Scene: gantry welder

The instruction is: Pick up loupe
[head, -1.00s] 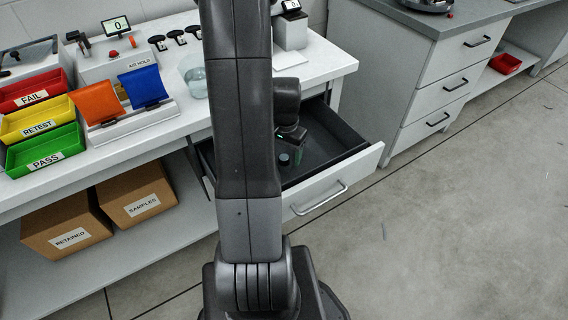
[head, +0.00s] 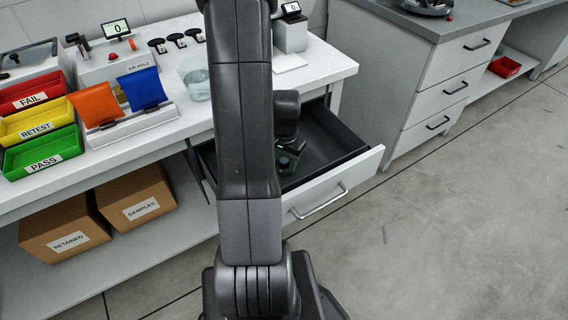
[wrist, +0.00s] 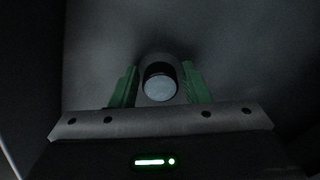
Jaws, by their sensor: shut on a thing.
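The loupe (wrist: 160,84) is a small dark cylinder with a pale round glass end. In the wrist view it sits between the two green fingers of my gripper (wrist: 160,76), which is shut on it. In the head view my gripper (head: 289,157) is down inside the open drawer (head: 345,155), with the small dark loupe (head: 285,163) at its fingertips. I cannot tell whether the loupe still touches the drawer floor. My arm hides the left part of the drawer.
The white bench above holds red, yellow and green trays (head: 43,150), orange and blue pads (head: 143,88) and a clear beaker (head: 195,78). A grey-topped cabinet (head: 425,95) stands to the right.

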